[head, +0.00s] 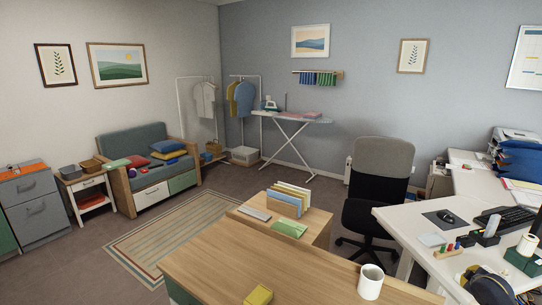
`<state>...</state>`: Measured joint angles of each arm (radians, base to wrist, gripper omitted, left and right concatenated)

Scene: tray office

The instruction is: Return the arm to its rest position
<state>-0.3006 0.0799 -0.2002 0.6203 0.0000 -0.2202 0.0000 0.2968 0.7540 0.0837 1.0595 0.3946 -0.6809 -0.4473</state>
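The wooden desk (300,268) fills the lower middle. On it a white mug (371,281) stands upright near the right side, and a yellow block-like item (258,296) lies at the front edge, partly cut off by the frame.
A lower wooden surface holds a file holder (285,203) and a green item (289,228). An office chair (377,185) stands behind. The rug (170,235) is clear.

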